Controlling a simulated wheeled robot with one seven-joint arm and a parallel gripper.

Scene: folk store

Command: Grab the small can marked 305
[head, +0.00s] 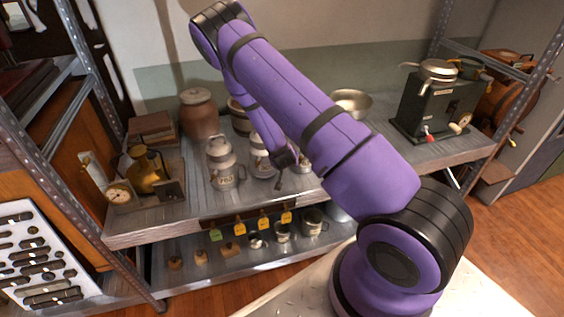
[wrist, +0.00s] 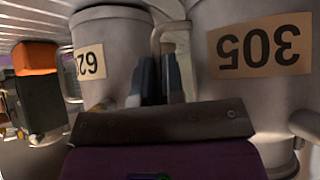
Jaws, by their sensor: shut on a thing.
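The small can marked 305 (wrist: 225,95) is a pale grey metal can with a tan label, upside down at the right of the wrist view. In the head view it appears to be the middle can (head: 261,168), partly hidden by my arm. My gripper (wrist: 163,75) is shut at the can's side, on what looks like its upright handle (wrist: 166,32). In the head view my gripper (head: 281,181) is small and dark, just right of that can. The exact contact of the fingers is partly hidden.
A similar can (wrist: 110,60) with a partly seen label stands close beside the fingers. Another labelled can (head: 221,170) stands at left on the grey shelf (head: 225,204). A brown jar (head: 199,115) and metal bowl (head: 352,101) are behind. A black machine (head: 432,108) stands at right.

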